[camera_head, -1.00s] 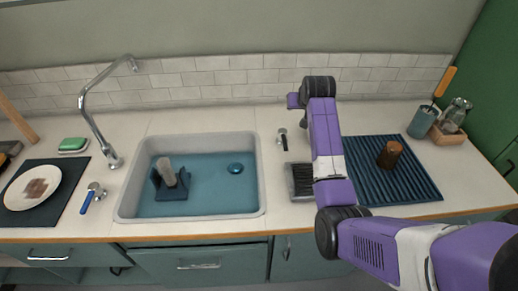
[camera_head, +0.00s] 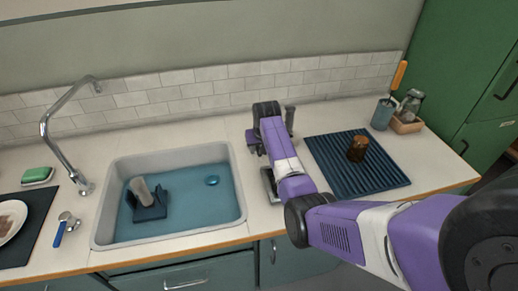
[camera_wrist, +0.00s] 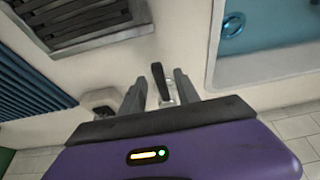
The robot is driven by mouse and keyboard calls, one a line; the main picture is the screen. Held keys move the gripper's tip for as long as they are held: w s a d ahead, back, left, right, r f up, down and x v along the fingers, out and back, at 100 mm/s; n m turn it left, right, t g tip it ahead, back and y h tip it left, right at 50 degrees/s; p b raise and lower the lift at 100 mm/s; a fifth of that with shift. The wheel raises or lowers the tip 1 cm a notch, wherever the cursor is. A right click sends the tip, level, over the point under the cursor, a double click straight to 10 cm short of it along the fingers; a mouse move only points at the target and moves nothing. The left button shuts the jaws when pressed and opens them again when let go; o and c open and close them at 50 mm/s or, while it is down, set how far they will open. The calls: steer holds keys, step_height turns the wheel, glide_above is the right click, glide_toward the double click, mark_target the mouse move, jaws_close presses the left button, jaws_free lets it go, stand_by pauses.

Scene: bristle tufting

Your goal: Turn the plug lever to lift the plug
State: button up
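The plug lever (camera_wrist: 159,82) has a dark handle on a small metal base and stands on the counter beside the sink. In the wrist view it is between the two grey fingers of my gripper (camera_wrist: 162,77). The fingers are open, with a visible gap on the handle's sides. In the head view my arm hides the lever. The round blue plug (camera_head: 212,181) is at the bottom of the sink (camera_head: 240,190), under bluish water. It also shows in the wrist view (camera_wrist: 233,25).
A grooved tray (camera_wrist: 80,18) is beside the lever. A ribbed blue mat (camera_head: 375,180) with a brown cup (camera_head: 358,148) is to the right. The faucet (camera_head: 62,145) stands at left.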

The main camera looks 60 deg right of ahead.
steer(key=shift+d+f, duration=0.1)
steer(key=shift+f, duration=0.1)
jaws_close()
stand_by(1.4)
